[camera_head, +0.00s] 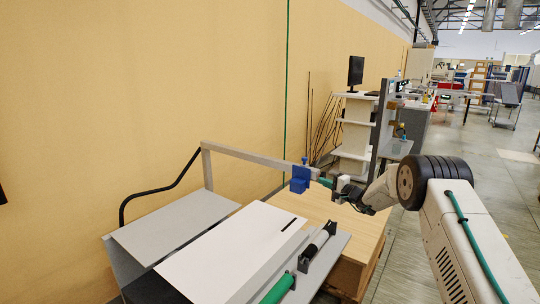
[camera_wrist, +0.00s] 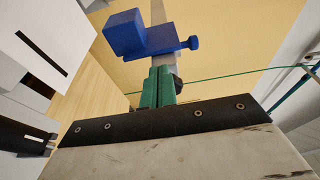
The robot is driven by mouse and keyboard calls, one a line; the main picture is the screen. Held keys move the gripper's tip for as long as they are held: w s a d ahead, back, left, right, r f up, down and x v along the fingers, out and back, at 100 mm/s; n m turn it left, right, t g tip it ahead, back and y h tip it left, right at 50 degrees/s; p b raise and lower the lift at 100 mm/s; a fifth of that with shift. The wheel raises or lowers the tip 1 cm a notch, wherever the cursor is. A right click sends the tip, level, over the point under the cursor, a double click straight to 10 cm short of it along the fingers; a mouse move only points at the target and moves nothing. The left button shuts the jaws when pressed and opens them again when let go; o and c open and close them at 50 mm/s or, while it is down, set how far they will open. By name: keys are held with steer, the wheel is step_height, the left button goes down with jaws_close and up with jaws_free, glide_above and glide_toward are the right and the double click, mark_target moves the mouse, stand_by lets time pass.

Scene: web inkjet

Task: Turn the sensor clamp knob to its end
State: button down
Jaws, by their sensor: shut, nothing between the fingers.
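The blue sensor clamp (camera_head: 300,180) sits on a grey horizontal rail over the machine, and its small knob (camera_head: 304,160) sticks up from its top. In the wrist view the clamp's big block (camera_wrist: 125,33) is at upper left, and the knob (camera_wrist: 190,43) is at the right end of the blue body. My gripper (camera_head: 323,182) is just right of the clamp in the head view. In the wrist view its green fingers (camera_wrist: 159,70) are shut together and empty, with tips just below the blue body. I cannot tell whether they touch it. The knob is clear of the fingers.
The grey rail (camera_head: 250,157) runs left to a post. Below lie a white sheet (camera_head: 235,250), a green roller (camera_head: 278,289) and a wooden table (camera_head: 345,225). A shelf with a monitor (camera_head: 356,72) stands behind. Open floor (camera_head: 400,255) lies at right.

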steer(key=shift+w+d+f, duration=0.1)
steer(key=shift+f, duration=0.4)
stand_by(0.4)
steer(key=v, duration=0.6)
steer(key=shift+w+d, duration=0.25)
steer(key=w+a+r, duration=0.3)
steer(key=a, duration=0.1)
steer(key=shift+w+a, duration=0.35)
steer(key=shift+w, duration=0.05)
stand_by(0.6)
steer(key=shift+w+d+f, duration=0.1)
steer(key=shift+w, duration=0.05)
stand_by(0.5)
